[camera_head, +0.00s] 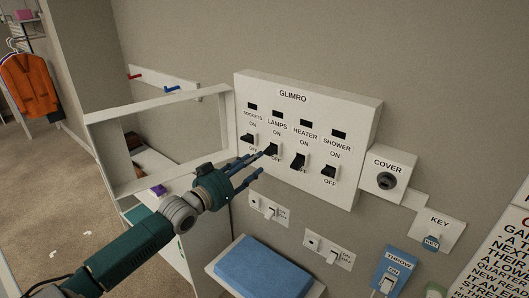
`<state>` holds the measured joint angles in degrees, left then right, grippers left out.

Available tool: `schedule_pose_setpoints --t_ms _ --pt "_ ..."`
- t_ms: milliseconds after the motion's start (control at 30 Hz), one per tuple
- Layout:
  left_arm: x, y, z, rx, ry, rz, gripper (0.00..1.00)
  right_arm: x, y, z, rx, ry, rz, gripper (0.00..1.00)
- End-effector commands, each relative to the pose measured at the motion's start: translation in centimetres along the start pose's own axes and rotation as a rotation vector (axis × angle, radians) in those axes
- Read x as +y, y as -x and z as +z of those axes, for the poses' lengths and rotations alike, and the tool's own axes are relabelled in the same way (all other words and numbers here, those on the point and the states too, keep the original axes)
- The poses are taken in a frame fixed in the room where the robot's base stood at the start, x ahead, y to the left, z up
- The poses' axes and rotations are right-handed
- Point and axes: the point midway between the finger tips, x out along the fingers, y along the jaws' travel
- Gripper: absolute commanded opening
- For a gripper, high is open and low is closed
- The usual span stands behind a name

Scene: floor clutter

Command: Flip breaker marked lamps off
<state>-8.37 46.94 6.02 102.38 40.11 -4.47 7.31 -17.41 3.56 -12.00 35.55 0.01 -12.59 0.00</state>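The white breaker panel (360,112) marked GLIMRO is on the wall, with a row of dark levers labelled SOCKETS, LAMPS, HEATER and SHOWER. The LAMPS lever (271,149) is second from the left, with ON above it. Its exact tilt is too small to tell. My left gripper (261,163) is just in front of and below this lever, its fingers pointing at the panel. Its fingertips show a narrow gap with nothing held between them. Whether they touch the lever cannot be told. My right gripper is not in view.
A white frame-like door (112,116) stands swung out at the panel's left. Wall switches (268,209) and a blue-topped surface (262,270) lie below. A blue THROW switch plate (393,271) is at lower right.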

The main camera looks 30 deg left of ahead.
Motion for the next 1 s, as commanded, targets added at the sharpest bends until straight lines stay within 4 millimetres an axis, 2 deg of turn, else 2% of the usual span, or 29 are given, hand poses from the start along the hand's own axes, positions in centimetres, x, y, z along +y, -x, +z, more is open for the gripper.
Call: schedule_pose_setpoints --t_ms 33,200,400,633,867,1000 --pt "0.0 -0.9 -0.5 0.004 0.0 -0.001 0.4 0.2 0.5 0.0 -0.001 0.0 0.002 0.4" --pt "0.0 -3.5 -0.4 0.002 0.001 -0.001 0.4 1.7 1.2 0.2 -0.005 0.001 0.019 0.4" --pt "0.1 -5.5 -0.2 0.001 0.0 0.0 0.4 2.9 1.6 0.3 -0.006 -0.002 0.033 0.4" --pt "0.1 -6.4 -0.1 0.001 -0.001 0.0 0.4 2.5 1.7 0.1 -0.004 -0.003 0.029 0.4" --pt "0.1 -6.4 0.0 0.0 -0.001 0.001 0.4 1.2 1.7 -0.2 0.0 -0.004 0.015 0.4" --pt "0.1 -6.4 0.0 0.0 -0.001 0.001 0.12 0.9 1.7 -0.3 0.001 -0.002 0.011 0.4"
